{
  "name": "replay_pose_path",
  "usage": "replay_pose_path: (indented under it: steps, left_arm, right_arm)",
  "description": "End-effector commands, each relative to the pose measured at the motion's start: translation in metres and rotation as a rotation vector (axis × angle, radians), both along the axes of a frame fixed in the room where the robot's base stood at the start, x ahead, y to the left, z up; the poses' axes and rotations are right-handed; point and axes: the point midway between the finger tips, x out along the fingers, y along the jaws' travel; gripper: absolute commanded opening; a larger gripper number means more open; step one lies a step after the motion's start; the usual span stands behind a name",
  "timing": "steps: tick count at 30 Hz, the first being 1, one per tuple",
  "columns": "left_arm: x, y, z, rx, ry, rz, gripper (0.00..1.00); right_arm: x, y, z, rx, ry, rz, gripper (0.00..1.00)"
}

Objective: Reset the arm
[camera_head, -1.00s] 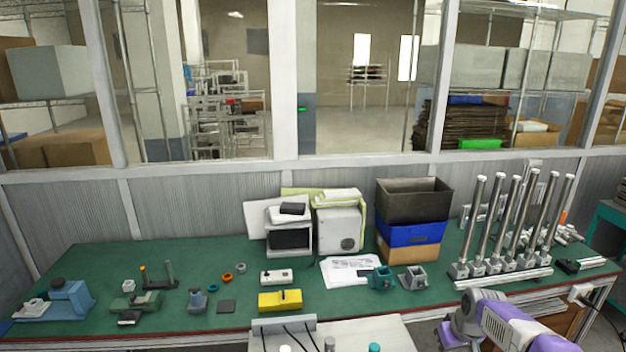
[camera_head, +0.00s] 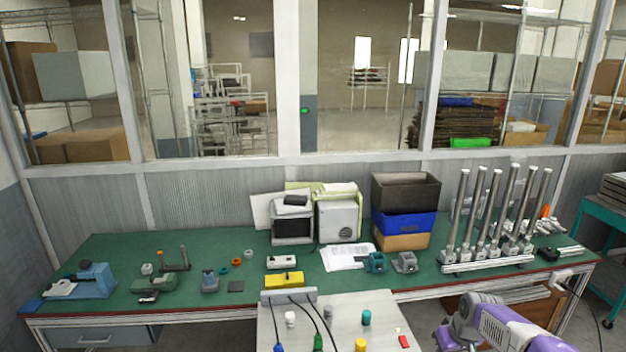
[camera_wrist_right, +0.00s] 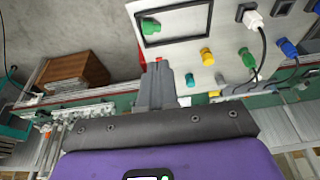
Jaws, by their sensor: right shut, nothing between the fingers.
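My right arm (camera_head: 505,328), purple and white, comes in at the lower right of the head view, beside the white panel and in front of the bench. Its gripper is below the head picture. In the right wrist view my right gripper (camera_wrist_right: 167,86) has its grey fingers together with nothing between them. The fingers point at the white panel (camera_wrist_right: 228,52). Whether they touch it cannot be told. My left arm and gripper are in no view.
The white panel (camera_head: 282,318) carries coloured knobs and cabled plugs. Behind it is a green bench (camera_head: 330,285) with a yellow block (camera_head: 284,280), stacked bins (camera_head: 403,228) and upright metal posts (camera_head: 497,215). The grey floor left of the panel looks clear.

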Motion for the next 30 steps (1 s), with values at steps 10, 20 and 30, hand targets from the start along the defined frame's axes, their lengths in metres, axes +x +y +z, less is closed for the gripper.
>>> replay_pose_path:
  steps: [10,20,30]
  left_arm:
    - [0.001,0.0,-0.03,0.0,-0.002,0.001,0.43]
    - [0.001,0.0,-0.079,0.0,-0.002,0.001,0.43]
    - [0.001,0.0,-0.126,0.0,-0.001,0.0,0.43]
  right_arm:
    - [-0.018,0.049,-0.123,0.081,0.058,-0.019,0.0]
    - [-0.105,0.137,-0.305,0.228,0.172,-0.109,0.0]
    - [-0.245,0.215,-0.416,0.351,0.305,-0.266,0.0]
